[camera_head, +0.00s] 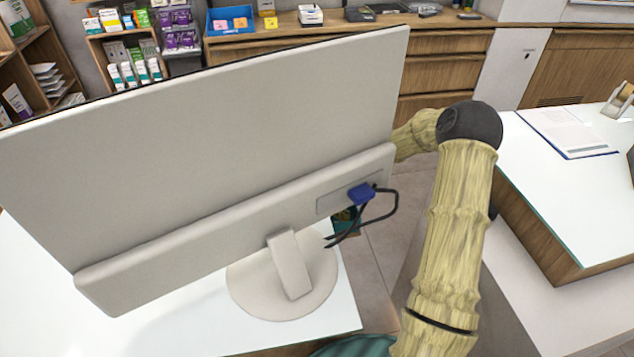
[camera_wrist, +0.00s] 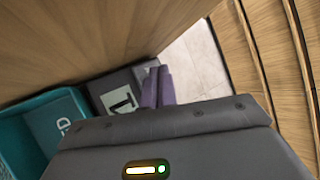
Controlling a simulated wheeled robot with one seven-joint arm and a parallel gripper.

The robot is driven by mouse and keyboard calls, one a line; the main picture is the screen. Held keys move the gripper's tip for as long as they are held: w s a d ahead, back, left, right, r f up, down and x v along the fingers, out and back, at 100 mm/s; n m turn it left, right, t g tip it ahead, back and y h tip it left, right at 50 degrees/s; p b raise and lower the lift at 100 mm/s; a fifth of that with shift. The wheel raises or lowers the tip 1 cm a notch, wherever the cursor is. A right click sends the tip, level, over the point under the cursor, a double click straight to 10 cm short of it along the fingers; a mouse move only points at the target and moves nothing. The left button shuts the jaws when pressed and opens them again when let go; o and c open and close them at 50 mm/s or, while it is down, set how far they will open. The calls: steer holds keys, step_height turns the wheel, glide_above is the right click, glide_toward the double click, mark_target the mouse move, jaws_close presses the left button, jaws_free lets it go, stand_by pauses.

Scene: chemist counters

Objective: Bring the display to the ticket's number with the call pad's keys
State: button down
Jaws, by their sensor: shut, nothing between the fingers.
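My gripper (camera_wrist: 158,82) shows in the wrist view as two purple fingers standing together, shut and empty, above its dark grey body. In the head view my arm bends behind the large pale monitor, which hides the gripper. No call pad, ticket or number display can be made out in either view. The monitor (camera_head: 215,140) shows only its back, so its screen is hidden. In the wrist view the gripper is beside a wooden panel (camera_wrist: 90,35), with floor below.
The monitor's foot (camera_head: 285,285) stands on a white counter; a blue plug (camera_head: 361,194) and black cables hang from its back. A teal bin (camera_wrist: 20,130) and a grey box (camera_wrist: 117,92) lie near the gripper. Another white counter (camera_head: 520,165) holds a clipboard (camera_head: 565,132) at right.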

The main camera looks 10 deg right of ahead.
steer(key=shift+r, duration=0.25)
steer(key=shift+r+p, duration=2)
steer(key=shift+r, duration=0.5)
